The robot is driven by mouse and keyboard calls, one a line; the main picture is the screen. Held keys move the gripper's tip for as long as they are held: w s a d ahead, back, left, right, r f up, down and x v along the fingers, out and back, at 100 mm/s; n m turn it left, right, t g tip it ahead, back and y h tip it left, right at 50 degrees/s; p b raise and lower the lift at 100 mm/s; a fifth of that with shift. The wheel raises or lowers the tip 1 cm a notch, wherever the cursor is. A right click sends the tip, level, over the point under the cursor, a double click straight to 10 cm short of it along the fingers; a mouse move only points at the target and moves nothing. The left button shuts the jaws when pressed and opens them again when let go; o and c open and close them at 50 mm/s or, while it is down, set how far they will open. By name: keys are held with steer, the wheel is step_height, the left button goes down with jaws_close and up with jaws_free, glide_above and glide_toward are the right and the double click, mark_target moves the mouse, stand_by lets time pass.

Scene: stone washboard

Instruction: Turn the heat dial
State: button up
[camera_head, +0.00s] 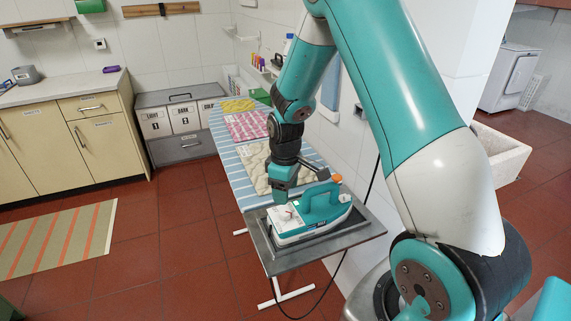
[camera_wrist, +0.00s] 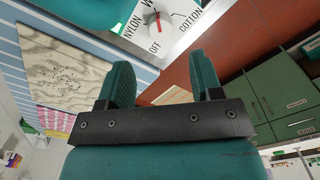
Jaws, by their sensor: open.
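A teal and white iron (camera_head: 318,206) stands on the grey metal rest at the near end of the ironing board. The heat dial is on its white top face (camera_head: 286,217), partly beside my gripper. In the wrist view, the white dial face (camera_wrist: 178,32) shows the labels NYLON, OFF and COTTON and a red pointer (camera_wrist: 157,17); its upper part is cut off. My gripper (camera_head: 280,199) is over the dial end of the iron. In the wrist view my gripper (camera_wrist: 160,72) is open, with nothing between its fingers and the dial beyond the fingertips.
The striped ironing board (camera_head: 226,150) holds a cream cloth (camera_head: 258,172), a pink patterned cloth (camera_head: 246,125) and a yellow cloth (camera_head: 238,105). The grey metal rest (camera_head: 350,240) surrounds the iron. A dark cord hangs below it. Open red tile floor lies left.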

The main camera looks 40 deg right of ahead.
step_height(320, 180, up, 10)
steer(key=b, duration=0.1)
steer(key=shift+f, duration=0.1)
